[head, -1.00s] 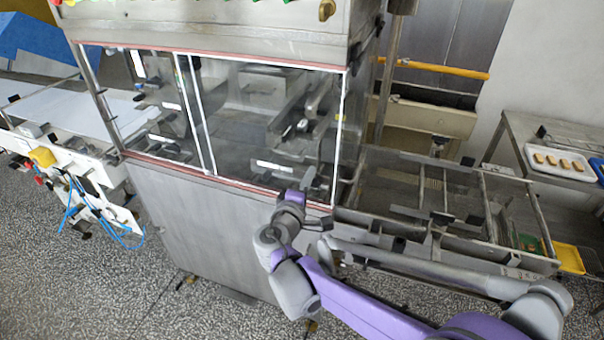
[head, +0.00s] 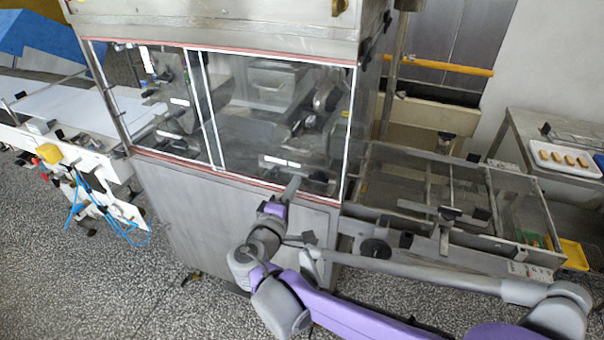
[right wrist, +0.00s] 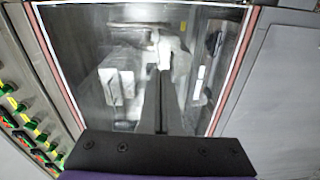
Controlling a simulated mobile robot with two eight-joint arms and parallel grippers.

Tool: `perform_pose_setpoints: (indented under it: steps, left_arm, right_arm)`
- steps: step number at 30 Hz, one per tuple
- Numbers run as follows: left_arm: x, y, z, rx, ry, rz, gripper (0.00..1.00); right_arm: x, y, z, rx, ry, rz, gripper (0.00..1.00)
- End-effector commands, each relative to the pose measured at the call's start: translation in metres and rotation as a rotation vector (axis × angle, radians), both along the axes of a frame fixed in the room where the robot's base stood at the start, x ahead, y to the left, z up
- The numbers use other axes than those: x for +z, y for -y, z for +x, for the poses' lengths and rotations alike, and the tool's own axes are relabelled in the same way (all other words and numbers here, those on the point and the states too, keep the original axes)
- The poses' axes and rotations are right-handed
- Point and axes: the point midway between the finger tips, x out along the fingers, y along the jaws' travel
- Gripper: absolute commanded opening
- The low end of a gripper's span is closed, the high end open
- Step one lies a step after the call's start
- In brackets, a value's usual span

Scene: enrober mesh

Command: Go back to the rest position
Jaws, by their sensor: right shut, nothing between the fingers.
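My right gripper (head: 292,188) is in front of the lower part of the enrober's clear window panel (head: 270,110). It is shut and empty. In the right wrist view its closed fingers (right wrist: 163,85) point at the clear panel (right wrist: 90,50), and I cannot tell whether they touch it. My right arm reaches in from the lower right of the head view. My left gripper is not in view.
The enrober's steel front (head: 230,220) stands below the windows. An open conveyor frame (head: 450,200) extends right. A white tray with several brown pieces (head: 540,148) sits on a side table. A white conveyor (head: 75,110) with blue hoses is at left. Speckled floor is clear at front left.

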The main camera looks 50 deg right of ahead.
Motion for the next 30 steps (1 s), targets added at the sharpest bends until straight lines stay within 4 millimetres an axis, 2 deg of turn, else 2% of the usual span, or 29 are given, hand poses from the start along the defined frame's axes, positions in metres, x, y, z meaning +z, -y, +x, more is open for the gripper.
perform_pose_setpoints:
  steps: [3, 7, 17, 20, 23, 26, 30]
  left_arm:
    - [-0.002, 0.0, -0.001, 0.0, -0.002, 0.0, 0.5]
    - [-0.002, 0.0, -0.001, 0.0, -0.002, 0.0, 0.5]
    - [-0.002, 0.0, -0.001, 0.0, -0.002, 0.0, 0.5]
    - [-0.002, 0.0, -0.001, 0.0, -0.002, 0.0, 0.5]
    - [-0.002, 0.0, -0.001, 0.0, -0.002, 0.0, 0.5]
    - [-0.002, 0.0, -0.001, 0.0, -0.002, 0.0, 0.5]
    - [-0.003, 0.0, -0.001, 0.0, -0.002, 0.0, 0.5]
  right_arm:
    - [0.0, -0.019, -0.007, 0.005, -0.001, 0.0, 0.0]
    - [0.0, -0.029, -0.012, 0.003, 0.0, 0.001, 0.0]
    - [0.0, -0.033, -0.014, 0.0, -0.001, 0.002, 0.0]
    - [-0.007, -0.033, -0.018, 0.0, -0.007, 0.043, 0.0]
    - [-0.03, -0.035, -0.027, 0.003, -0.022, 0.17, 0.0]
    - [-0.067, -0.047, -0.041, 0.011, -0.043, 0.376, 0.0]
    - [-0.119, -0.085, -0.063, 0.033, -0.056, 0.717, 0.0]
